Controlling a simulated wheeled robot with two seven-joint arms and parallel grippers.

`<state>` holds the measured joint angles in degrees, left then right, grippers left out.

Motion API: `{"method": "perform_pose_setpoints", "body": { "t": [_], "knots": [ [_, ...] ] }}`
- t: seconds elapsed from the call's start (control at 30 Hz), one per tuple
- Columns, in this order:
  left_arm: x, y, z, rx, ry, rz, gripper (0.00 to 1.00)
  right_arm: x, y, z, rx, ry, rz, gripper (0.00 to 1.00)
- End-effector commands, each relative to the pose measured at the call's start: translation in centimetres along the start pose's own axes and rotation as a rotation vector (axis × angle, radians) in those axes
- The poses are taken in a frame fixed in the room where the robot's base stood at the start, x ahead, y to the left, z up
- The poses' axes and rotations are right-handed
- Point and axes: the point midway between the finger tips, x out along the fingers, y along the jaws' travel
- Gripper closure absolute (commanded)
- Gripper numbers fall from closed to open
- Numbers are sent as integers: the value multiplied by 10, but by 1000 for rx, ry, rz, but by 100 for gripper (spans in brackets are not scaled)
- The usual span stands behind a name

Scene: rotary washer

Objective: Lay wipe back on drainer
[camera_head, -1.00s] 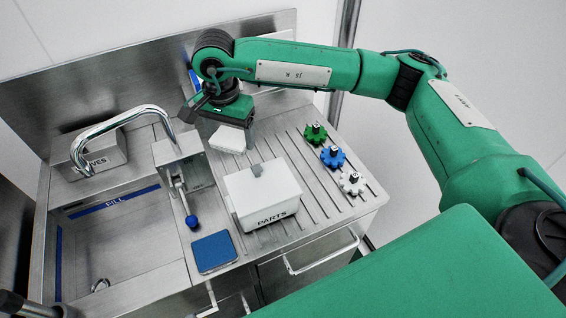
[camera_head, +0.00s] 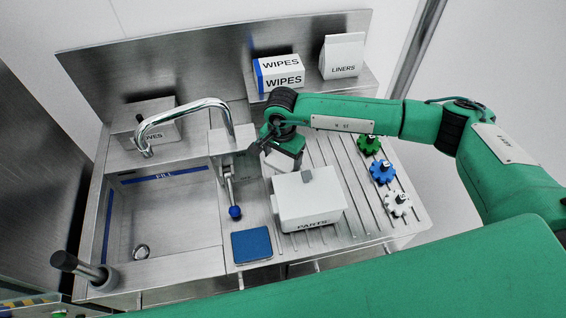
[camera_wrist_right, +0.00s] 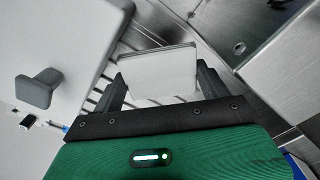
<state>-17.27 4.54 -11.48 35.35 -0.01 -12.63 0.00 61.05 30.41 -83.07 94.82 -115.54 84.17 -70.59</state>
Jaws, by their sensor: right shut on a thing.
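The wipe is a small white pad. In the right wrist view the wipe (camera_wrist_right: 160,72) sits between the fingers of my right gripper (camera_wrist_right: 160,88), which is shut on it. In the head view the right gripper (camera_head: 276,148) is low behind the white PARTS box, with the wipe (camera_head: 281,160) partly hidden under it. The drainer (camera_head: 345,178) is the grooved steel top to the right of the sink. The wipe is over its left part; I cannot tell whether it touches. My left gripper is not in view.
The PARTS box (camera_head: 308,202) with a grey knob stands close in front of the gripper. The tap (camera_head: 185,108) and blue-knobbed lever (camera_head: 234,212) are to the left. Green, blue and white gears (camera_head: 382,172) stand at right. A blue pad (camera_head: 252,246) lies in front.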

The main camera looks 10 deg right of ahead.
Motion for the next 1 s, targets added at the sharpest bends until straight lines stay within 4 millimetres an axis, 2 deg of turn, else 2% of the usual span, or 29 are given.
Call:
{"method": "perform_pose_setpoints", "body": {
  "t": [0.13, 0.27, 0.47, 0.87, 0.9, 1.0],
  "knots": [
    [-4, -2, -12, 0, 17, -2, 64, 10, 0, 0, 1, -1, 1, 42],
    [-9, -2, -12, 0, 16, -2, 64, 22, 0, 1, 1, -1, 3, 42],
    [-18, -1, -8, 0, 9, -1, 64, 50, 0, 1, 1, -2, 2, 42],
    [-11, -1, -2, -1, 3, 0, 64, 58, 0, 0, 0, 0, 0, 42],
    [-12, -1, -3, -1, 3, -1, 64, 56, 0, 0, 0, 0, 0, 18],
    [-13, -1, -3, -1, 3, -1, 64, 56, 0, 0, 0, 0, 0, 2]
  ]
}}
